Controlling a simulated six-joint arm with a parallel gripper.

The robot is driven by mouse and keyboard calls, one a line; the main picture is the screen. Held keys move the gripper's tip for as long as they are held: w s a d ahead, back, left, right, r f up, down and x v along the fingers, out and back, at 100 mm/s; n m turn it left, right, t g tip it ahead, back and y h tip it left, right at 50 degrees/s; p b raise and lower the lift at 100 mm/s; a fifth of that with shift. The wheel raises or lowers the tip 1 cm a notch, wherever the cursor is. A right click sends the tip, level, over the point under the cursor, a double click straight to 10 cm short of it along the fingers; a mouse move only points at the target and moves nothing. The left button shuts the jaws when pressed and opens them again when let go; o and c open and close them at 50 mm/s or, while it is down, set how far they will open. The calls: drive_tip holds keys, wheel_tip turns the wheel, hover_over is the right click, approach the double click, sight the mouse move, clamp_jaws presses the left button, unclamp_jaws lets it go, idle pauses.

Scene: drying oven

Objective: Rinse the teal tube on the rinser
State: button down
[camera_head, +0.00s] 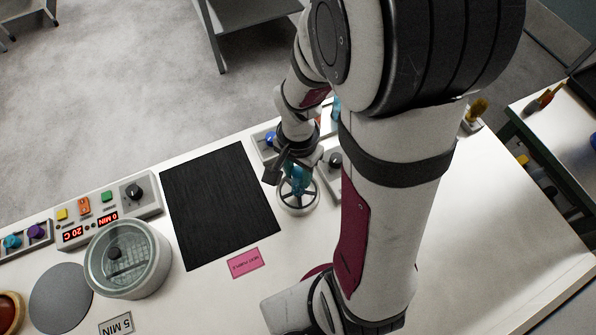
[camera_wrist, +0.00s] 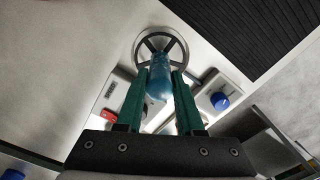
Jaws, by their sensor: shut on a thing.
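The teal tube (camera_wrist: 158,84) is held between the two green fingers of my gripper (camera_wrist: 160,88) in the wrist view. My gripper is shut on it. The rinser (camera_wrist: 180,45) is a round grey ring with spokes, and the tube's far end overlaps its middle. In the head view the teal tube (camera_head: 297,178) appears over the rinser (camera_head: 298,207), beside my gripper (camera_head: 290,172). I cannot tell whether the tube touches the rinser. My arm hides part of the area to the right.
A black ribbed mat (camera_head: 220,205) lies left of the rinser, with a pink card (camera_head: 245,262) below it. A clear-lidded round vessel (camera_head: 128,262) and a control panel (camera_head: 108,214) are farther left. A blue knob (camera_wrist: 220,101) is close to the rinser.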

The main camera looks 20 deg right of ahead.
drive_tip(key=shift+r, duration=1.15)
drive_tip(key=shift+r, duration=1.4)
